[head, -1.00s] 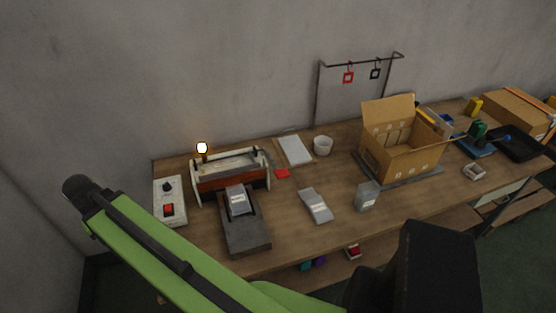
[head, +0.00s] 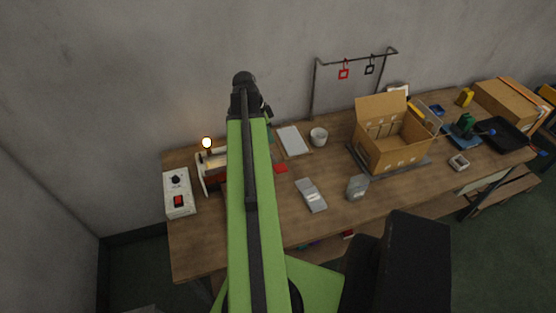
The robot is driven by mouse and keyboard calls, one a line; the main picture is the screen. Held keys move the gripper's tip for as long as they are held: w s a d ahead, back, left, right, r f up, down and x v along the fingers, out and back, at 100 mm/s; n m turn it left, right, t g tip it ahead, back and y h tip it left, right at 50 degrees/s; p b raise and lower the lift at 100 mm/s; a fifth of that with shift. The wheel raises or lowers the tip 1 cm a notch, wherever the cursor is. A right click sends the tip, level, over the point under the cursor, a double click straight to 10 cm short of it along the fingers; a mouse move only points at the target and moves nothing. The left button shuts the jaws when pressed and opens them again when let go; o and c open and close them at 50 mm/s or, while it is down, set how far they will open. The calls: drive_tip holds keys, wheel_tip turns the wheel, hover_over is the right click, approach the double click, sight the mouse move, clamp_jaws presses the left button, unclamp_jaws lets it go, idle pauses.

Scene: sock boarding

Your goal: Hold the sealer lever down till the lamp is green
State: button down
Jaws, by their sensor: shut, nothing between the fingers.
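The sealer (head: 203,175) stands at the left of the bench, with only its pale left end and a bit of its top showing. My green arm crosses in front and hides the rest of it, including the lever. The lamp (head: 207,143) on a short post behind the sealer glows pale white with a warm amber edge, not green. My arm reaches up the picture to a black joint near the wall. My gripper cannot be made out; no fingers show, so its contact with the lever cannot be told.
A white control box (head: 178,194) with a dial and red switch sits left of the sealer. A hook rack (head: 355,62) stands behind.

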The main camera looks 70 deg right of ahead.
sight(281, 168)
drive_tip(key=b+x, duration=0.8)
drive_tip(key=x, duration=0.1)
drive_tip(key=a+b+x, duration=0.1)
drive_tip(key=b+x, duration=0.3)
drive_tip(key=b, duration=0.1)
drive_tip(key=shift+w+f, duration=0.25)
drive_tip(key=shift+f, duration=0.1)
drive_tip(key=shift+a+f, duration=0.1)
drive_tip(key=shift+f, duration=0.05)
